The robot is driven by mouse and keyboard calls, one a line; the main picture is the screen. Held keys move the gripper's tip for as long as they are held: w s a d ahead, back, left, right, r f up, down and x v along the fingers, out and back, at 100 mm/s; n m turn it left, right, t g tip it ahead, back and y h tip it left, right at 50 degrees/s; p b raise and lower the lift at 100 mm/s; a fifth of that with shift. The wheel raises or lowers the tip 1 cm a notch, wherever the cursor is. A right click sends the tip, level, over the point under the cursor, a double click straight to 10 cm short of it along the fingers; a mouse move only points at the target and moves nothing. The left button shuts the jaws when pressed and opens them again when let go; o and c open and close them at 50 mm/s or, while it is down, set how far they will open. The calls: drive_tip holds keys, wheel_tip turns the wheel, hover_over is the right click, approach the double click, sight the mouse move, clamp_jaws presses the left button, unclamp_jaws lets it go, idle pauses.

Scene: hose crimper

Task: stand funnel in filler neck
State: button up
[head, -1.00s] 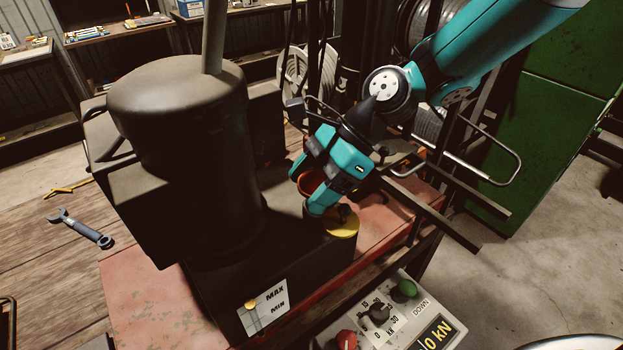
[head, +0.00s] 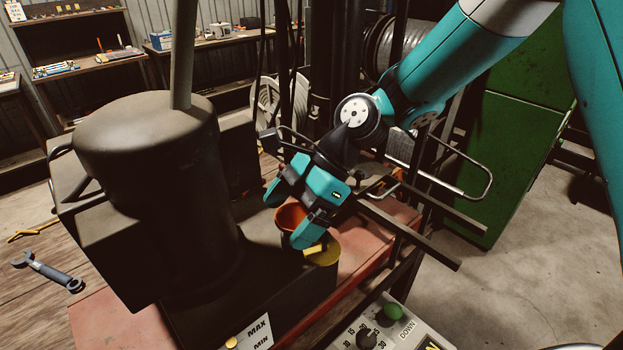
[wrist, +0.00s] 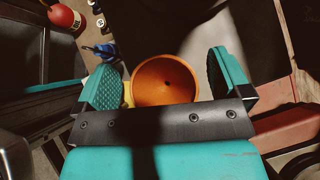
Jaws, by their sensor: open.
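The orange funnel (head: 291,218) stands mouth up on the far side of the dark tank's top, beside a yellow disc (head: 324,254). In the wrist view its round mouth (wrist: 164,80) faces the camera between the fingers. My gripper (head: 290,212) is open, one finger on each side of the funnel. In the wrist view, gaps show between the funnel rim and the finger pads, wider on the right (wrist: 167,77). The funnel's lower end and the filler neck are hidden, so I cannot tell how deep it sits.
A large dark motor housing (head: 150,190) stands close left of my gripper. Metal rails (head: 410,232) stick out just right of it. A control box (head: 385,325) with a green button is at the front. A wrench (head: 48,271) lies on the wooden bench at left.

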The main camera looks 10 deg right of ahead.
drive_tip(key=v, duration=1.7)
drive_tip(key=shift+d+f+b, duration=0.1)
drive_tip(key=shift+f+b, duration=0.05)
drive_tip(key=shift+b, duration=0.15)
drive_tip(key=s+f+n+t+h+b, duration=0.1)
drive_tip(key=s+f+n, duration=0.4)
drive_tip(key=s+n, duration=0.5)
drive_tip(key=s+d+f+n+t+h+b, duration=0.1)
drive_tip(key=s+f+n+t+h+b, duration=0.1)
drive_tip(key=s+f+n+b, duration=0.4)
drive_tip(key=s+n, duration=0.3)
drive_tip(key=n, duration=0.2)
drive_tip(key=shift+s+d+h, duration=0.3)
drive_tip(key=shift+s+h, duration=0.1)
